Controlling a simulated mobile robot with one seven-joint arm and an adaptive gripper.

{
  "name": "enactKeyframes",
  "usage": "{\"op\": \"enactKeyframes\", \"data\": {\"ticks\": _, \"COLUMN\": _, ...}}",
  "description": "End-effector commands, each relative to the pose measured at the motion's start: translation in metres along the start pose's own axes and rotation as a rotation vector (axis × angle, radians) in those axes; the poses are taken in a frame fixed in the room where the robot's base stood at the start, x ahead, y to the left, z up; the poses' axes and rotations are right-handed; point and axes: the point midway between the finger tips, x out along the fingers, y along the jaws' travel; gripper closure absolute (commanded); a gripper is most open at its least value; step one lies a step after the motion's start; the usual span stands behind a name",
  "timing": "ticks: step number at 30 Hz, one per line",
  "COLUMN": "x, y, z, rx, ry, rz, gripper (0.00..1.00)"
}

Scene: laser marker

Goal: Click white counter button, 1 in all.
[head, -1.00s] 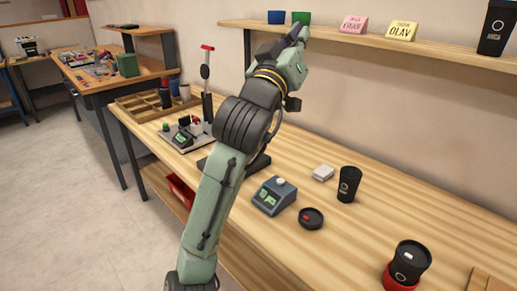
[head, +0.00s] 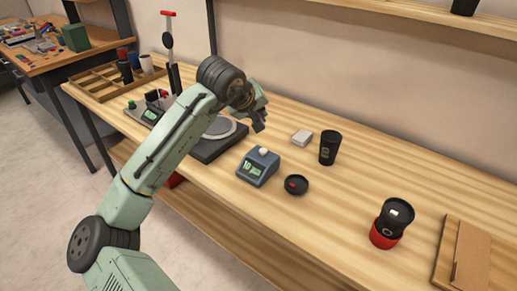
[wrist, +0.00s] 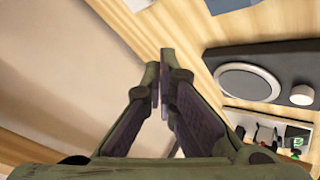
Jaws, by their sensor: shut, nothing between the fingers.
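The counter (head: 257,170) is a small blue-grey box with a green-lit display on its sloped front. Its white button (head: 263,152) is a round knob on top. It stands on the wooden bench, right of the dark device with a round plate (head: 236,133). My gripper (head: 259,127) is above the bench, behind the counter in the picture and apart from the button. In the wrist view its fingers (wrist: 163,55) are together with nothing between them. A blue-grey edge at the top of that view may be the counter; the button does not show there.
A black lid (head: 296,185) lies close right of the counter. Another black cup in a red holder (head: 385,237) is farther right. A lever press (head: 169,50) stands to the left. Bare bench lies in front.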

Motion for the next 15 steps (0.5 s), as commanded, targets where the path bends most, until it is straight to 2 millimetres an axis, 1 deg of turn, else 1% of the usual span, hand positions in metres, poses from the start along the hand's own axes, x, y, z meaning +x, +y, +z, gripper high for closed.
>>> {"op": "enactKeyframes", "data": {"ticks": 8, "x": 0.001, "y": 0.000, "z": 0.000, "rx": 0.001, "ry": 0.002, "rz": 0.002, "gripper": 1.00}}
{"op": "enactKeyframes", "data": {"ticks": 15, "x": 0.013, "y": -0.009, "z": 0.009, "rx": 0.002, "ry": 0.001, "rz": 0.001, "gripper": 1.00}}
